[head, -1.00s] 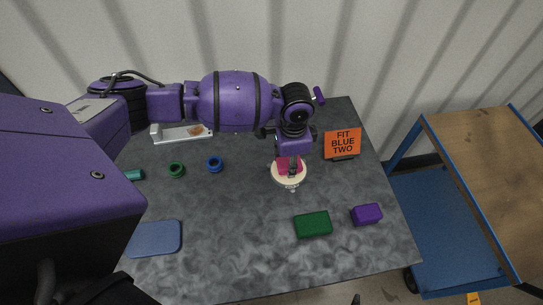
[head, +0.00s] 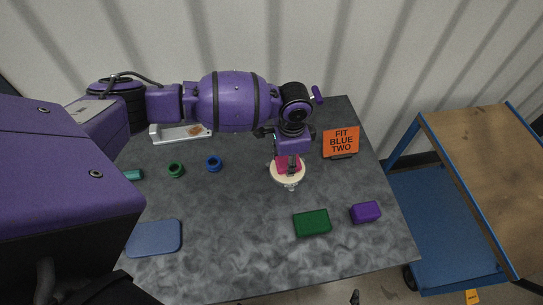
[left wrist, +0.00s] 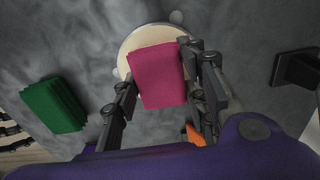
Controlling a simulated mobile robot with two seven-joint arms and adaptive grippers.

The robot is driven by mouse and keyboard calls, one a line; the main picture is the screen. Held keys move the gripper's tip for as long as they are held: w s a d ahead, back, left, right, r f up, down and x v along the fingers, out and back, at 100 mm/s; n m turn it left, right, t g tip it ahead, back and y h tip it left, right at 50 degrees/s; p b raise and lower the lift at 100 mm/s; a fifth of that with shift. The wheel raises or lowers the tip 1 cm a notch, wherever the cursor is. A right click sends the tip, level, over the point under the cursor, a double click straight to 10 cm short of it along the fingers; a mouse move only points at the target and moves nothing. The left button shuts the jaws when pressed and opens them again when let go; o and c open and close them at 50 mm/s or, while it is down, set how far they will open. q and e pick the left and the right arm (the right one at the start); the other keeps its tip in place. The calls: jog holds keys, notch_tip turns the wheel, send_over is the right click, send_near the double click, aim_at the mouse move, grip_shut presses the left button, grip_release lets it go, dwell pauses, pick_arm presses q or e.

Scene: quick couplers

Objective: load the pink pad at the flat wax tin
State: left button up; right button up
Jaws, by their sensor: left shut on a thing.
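The pink pad (left wrist: 158,76) is between the fingers of my left gripper (left wrist: 160,72), which is shut on it. In the head view the pad (head: 283,165) shows partly behind the fingers of the left gripper (head: 291,163). The flat wax tin (left wrist: 131,44) is a round cream disc under the pad, and the pad covers much of it. In the head view the tin (head: 287,179) lies on the grey table. Whether the pad touches the tin I cannot tell. My right gripper cannot be made out.
An orange sign (head: 340,142) reading "FIT BLUE TWO" stands right of the tin. A green block (head: 312,223) and a purple block (head: 365,212) lie in front. Blue (head: 214,164) and green (head: 176,170) rings, a blue pad (head: 154,238) and a white tray (head: 180,135) lie left.

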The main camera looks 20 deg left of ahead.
jog(key=shift+d, duration=0.1)
dwell(0.3)
pick_arm(q)
jog(key=shift+w+r+p, duration=0.15)
jog(key=shift+r+p, duration=1.1)
jog(key=shift+r, duration=0.95)
jog(key=shift+r+p, duration=0.7)
jog(key=shift+r, duration=0.75)
jog(key=shift+f, duration=0.1)
pick_arm(e)
jog(key=w+r+t, duration=0.1)
jog(key=w+r, duration=0.4)
jog(key=r, duration=0.2)
jog(key=shift+w+t, duration=0.35)
jog(key=shift+t, duration=0.05)
